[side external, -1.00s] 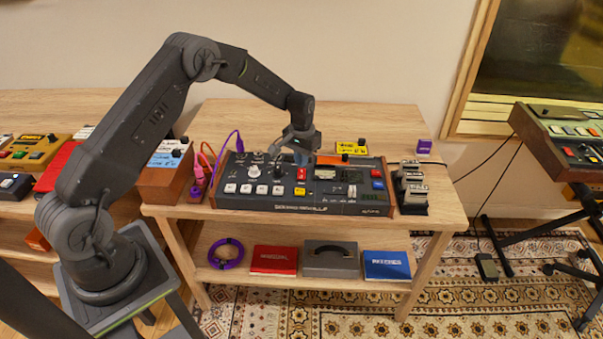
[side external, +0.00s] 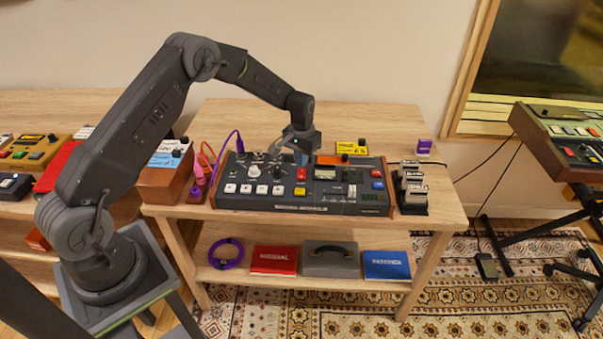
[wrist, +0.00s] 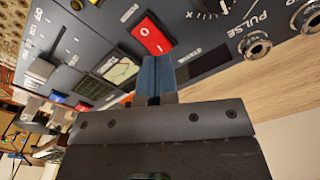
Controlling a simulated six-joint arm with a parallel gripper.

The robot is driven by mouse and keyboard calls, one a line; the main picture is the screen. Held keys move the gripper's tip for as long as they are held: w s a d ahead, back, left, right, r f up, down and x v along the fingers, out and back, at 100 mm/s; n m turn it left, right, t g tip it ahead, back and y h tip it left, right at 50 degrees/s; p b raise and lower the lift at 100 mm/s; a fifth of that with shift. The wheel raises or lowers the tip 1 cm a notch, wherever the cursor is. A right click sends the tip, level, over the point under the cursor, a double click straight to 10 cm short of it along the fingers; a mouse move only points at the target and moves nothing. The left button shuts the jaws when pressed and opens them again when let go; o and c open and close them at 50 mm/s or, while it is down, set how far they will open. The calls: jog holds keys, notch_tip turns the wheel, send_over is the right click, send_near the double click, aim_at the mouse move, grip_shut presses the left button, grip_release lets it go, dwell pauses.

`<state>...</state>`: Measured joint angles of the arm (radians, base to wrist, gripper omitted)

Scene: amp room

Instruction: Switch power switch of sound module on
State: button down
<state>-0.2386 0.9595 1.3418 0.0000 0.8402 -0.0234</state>
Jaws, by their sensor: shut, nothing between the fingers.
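The sound module (side external: 240,204) is a dark panel with wooden end cheeks, knobs and buttons, standing on the wooden table. A red rocker switch (wrist: 151,37) with white marks on it sits in the panel in the wrist view; it also shows in the side external view (side external: 301,173), just below my gripper. My gripper (side external: 302,160) is shut and empty over the back of the module. In the wrist view its blue fingertips (wrist: 152,62) are close to the near edge of the red switch. I cannot tell whether they touch it.
A yellow box (side external: 351,147) stands behind the module and a row of pedals (side external: 412,188) to its right. A wooden box (side external: 163,182) and purple and orange cables are on the left. The table behind the module is mostly clear.

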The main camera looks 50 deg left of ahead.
aim_at(302, 170)
jog(key=shift+f, duration=1.3)
dwell(0.9)
jog(key=shift+r, duration=3.5)
